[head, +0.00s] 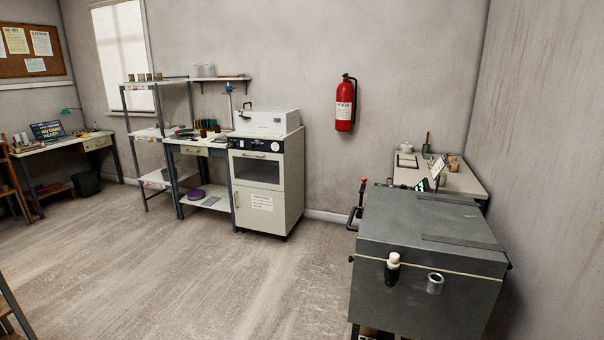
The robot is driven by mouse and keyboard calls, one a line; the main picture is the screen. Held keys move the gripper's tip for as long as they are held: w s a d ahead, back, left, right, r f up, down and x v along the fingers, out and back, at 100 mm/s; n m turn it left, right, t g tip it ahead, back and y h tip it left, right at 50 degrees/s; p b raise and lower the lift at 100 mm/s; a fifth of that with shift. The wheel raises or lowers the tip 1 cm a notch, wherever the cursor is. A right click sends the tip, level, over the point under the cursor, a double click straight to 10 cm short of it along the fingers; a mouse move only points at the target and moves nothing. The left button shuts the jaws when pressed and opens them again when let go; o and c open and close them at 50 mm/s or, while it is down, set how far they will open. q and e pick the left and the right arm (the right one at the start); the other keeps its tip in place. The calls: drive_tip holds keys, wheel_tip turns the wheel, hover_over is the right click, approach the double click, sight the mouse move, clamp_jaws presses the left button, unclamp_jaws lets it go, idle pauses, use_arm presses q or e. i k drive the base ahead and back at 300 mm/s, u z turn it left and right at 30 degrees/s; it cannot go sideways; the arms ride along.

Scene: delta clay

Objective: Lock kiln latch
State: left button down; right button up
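A dark grey metal box (425,270), which looks like the kiln, stands in the right foreground. A lever with a red knob (362,192) and a dark bent handle (352,217) stick out at its left side; I cannot tell which part is the latch, or if it is locked. A white-topped dark fitting (392,268) and a short metal tube (435,283) are on its near face. Neither of my grippers is in view.
A beige cabinet (266,180) with an oven-like window stands against the back wall, beside a workbench (195,150) and shelf rack. A red fire extinguisher (345,104) hangs on the wall. A table (470,181) stands behind the grey box. The wooden floor (180,270) left of the box is clear.

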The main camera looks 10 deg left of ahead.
sight(364, 179)
drive_tip(key=u, duration=0.45)
drive_tip(key=i, duration=1.85)
drive_tip(key=z, duration=1)
drive_tip(key=i, duration=0.55)
drive_tip(key=z, duration=0.6)
